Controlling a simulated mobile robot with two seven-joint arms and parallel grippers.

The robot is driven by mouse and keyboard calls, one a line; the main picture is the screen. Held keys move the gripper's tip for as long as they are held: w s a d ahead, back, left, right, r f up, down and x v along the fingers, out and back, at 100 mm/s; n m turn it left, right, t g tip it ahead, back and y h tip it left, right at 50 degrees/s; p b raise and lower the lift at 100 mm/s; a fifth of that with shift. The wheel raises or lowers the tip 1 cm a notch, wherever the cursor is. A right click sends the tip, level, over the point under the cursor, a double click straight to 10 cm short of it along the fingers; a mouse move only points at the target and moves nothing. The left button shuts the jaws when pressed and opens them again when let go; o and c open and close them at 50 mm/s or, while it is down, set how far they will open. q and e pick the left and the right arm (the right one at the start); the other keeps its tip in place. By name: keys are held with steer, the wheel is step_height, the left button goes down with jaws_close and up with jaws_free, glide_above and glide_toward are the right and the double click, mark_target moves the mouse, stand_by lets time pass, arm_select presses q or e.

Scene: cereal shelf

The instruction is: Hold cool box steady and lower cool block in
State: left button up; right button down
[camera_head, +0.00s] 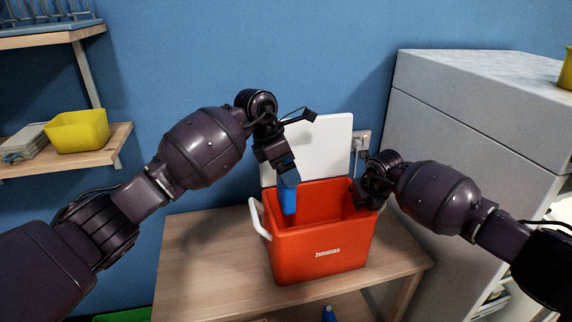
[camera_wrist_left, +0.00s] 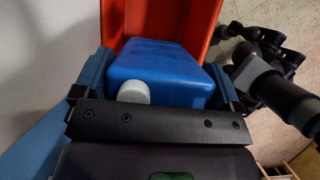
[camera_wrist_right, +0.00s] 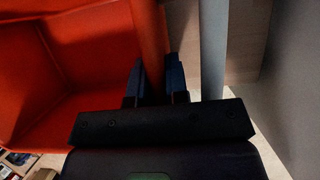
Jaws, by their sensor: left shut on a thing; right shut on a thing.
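The red cool box (camera_head: 318,262) stands on a wooden table with its white lid (camera_head: 318,148) open against the wall. My left gripper (camera_head: 287,180) is shut on the blue cool block (camera_head: 288,202). The block hangs upright at the box's open top, near its left side. In the left wrist view the block (camera_wrist_left: 155,72) shows a white cap and sits between the fingers, with the red box beyond it. My right gripper (camera_wrist_right: 158,80) is shut on the right wall of the red box (camera_wrist_right: 85,45), whose inside shows to the left of the fingers. The right fingertips are partly hidden in the head view.
The wooden table (camera_head: 200,250) has free room left of the box. A white handle (camera_head: 259,218) sticks out on the box's left. A tall grey cabinet (camera_head: 470,110) stands close on the right. A shelf with a yellow bin (camera_head: 78,131) is at the far left.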

arm_select(q)
steer(key=shift+f, duration=0.1)
steer(key=shift+f, duration=0.8)
steer(key=shift+f, duration=0.15)
steer(key=shift+f, duration=0.9)
steer(key=shift+f, duration=0.95)
steer(key=shift+f, duration=0.15)
steer(key=shift+f, duration=0.9)
